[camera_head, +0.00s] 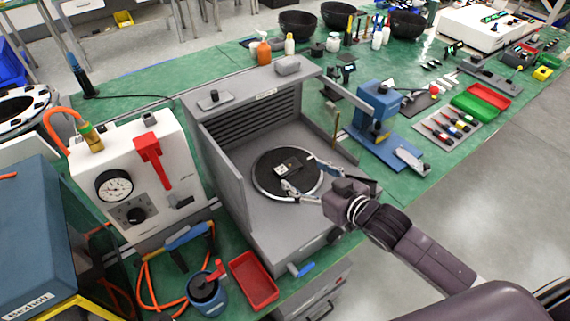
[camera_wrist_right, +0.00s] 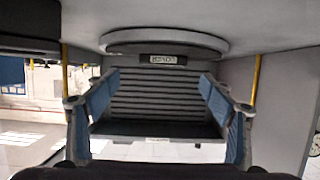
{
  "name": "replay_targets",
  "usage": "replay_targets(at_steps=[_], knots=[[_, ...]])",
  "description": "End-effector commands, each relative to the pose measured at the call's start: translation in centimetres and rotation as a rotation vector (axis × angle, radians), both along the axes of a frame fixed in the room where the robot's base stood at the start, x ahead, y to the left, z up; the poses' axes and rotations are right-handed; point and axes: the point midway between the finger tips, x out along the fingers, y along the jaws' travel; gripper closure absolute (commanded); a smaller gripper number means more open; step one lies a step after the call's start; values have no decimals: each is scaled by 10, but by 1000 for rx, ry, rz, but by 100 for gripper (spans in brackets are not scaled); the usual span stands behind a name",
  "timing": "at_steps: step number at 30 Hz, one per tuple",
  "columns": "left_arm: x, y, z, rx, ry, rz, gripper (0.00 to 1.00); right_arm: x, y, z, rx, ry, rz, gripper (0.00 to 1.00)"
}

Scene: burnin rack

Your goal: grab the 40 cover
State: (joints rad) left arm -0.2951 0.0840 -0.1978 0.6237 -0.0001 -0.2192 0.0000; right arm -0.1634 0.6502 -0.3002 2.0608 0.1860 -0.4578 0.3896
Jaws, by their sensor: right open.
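A small dark flat block with a pale label (camera_head: 288,167), possibly the 40 cover, lies on a round dark plate with a light rim (camera_head: 262,186) inside the open grey enclosure. Its number is not readable in the head view. In the upside-down wrist view a dark labelled strip (camera_wrist_right: 168,59) shows beside the plate (camera_wrist_right: 130,40); its lettering is too small to read surely. My right gripper (camera_head: 303,174) reaches in over the front of the plate, open, with fingers spread near the block. In the wrist view nothing is between its blue pads (camera_wrist_right: 160,82). My left gripper is not visible.
The enclosure has tall side walls (camera_head: 222,150) and a slatted back (camera_head: 262,117). A white gauge box (camera_head: 135,165) stands left of it. A red tray (camera_head: 254,280) lies at front left. A blue press (camera_head: 378,108) stands to the right.

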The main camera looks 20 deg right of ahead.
Motion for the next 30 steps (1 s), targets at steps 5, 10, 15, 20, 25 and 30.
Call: replay_targets(at_steps=[5, 10, 15, 20, 25, 30], knots=[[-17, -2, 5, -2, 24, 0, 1, 12, 6, -3, 1, 0, 0, 25], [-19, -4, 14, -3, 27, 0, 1, 29, 15, -10, 1, 0, 0, 25], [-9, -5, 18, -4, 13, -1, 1, 45, 21, -18, -1, -1, 0, 25], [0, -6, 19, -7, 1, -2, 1, 50, 23, -22, -1, 0, 0, 25], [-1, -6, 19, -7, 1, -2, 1, 49, 23, -22, -1, 0, 1, 25], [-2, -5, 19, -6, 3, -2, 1, 49, 23, -22, -1, 0, 1, 41]])
